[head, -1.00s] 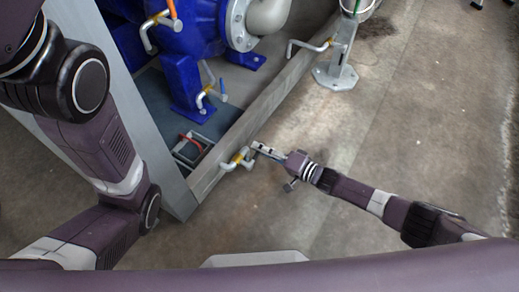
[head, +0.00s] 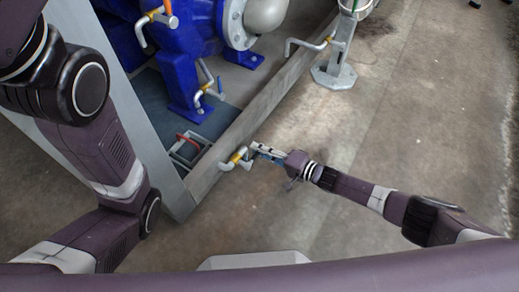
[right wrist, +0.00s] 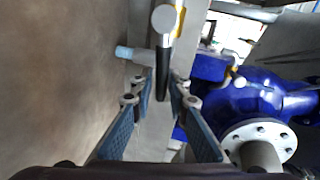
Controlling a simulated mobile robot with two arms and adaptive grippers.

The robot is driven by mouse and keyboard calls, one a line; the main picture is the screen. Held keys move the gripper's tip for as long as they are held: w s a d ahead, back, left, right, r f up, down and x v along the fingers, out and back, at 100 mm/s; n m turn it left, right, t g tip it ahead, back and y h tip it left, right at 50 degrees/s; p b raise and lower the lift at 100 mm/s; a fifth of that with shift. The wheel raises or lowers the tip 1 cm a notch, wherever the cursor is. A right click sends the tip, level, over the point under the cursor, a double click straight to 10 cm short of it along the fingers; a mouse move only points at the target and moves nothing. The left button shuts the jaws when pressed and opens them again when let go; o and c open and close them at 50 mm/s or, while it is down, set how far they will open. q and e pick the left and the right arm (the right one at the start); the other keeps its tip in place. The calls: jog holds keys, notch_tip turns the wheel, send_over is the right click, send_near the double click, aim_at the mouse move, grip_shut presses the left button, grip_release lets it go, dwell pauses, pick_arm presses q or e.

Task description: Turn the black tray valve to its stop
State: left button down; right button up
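The tray valve (head: 236,157), with a yellow part and pale pipe ends, sits at the near end of the grey frame rail in the head view. In the right wrist view its black handle (right wrist: 162,66) runs down from a round grey end, between the fingertips or just beyond them. My right gripper (head: 256,152) is beside the valve on its right. In the right wrist view my right gripper (right wrist: 161,86) is open, with one blue-padded finger on each side of the handle. I cannot tell whether either finger touches it. My left arm shows at the left; its gripper is out of view.
The grey frame rail (head: 262,108) runs up to the right from the valve. Blue pump housings (head: 188,75) stand behind it, with other yellow valves, including one (head: 327,41) by a grey post foot (head: 335,76).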

jog(key=shift+o, duration=1.1)
jog(key=v, duration=1.2)
jog(key=shift+r, duration=0.1)
jog(key=shift+c, duration=0.2)
